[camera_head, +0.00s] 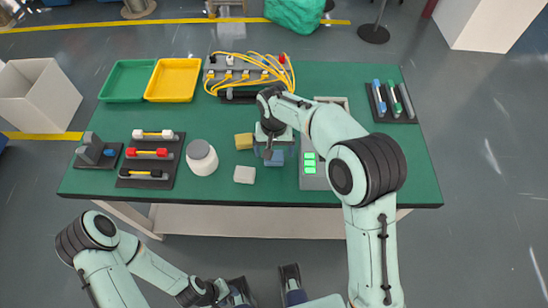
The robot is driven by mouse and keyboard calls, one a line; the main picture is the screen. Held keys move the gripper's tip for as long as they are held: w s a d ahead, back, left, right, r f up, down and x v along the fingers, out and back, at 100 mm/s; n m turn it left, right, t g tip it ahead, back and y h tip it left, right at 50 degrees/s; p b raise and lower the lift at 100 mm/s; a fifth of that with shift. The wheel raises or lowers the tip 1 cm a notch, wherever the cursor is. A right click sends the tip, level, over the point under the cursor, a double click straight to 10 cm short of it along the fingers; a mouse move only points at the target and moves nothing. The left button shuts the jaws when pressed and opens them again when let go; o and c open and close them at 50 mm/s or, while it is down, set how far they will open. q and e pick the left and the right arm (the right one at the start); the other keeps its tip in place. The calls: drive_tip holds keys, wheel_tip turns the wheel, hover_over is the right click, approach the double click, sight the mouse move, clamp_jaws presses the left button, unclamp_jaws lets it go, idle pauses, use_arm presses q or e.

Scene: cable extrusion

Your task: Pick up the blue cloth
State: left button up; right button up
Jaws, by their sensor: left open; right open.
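The blue cloth (275,158) lies on the green table near its front edge, as a small folded-looking block. My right gripper (273,148) is open and reaches down right over it, with the hand hiding its back part. I cannot tell whether the fingers touch the cloth. My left gripper (232,292) is open and low at the bottom edge of the view, off the table and away from the cloth. It is partly cut off by the frame.
A yellow block (243,141) and a white block (244,174) lie just left of the cloth. A grey device with green lights (310,170) stands close to its right. A white round container (201,158) is further left. Yellow cables (250,72) and trays (173,79) are behind.

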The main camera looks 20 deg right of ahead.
drive_tip(key=shift+f, duration=0.6)
drive_tip(key=c, duration=1.1)
drive_tip(key=shift+r, duration=0.15)
wheel_tip(320, 180, up, 20)
drive_tip(key=p, duration=0.3)
drive_tip(key=shift+p, duration=0.3)
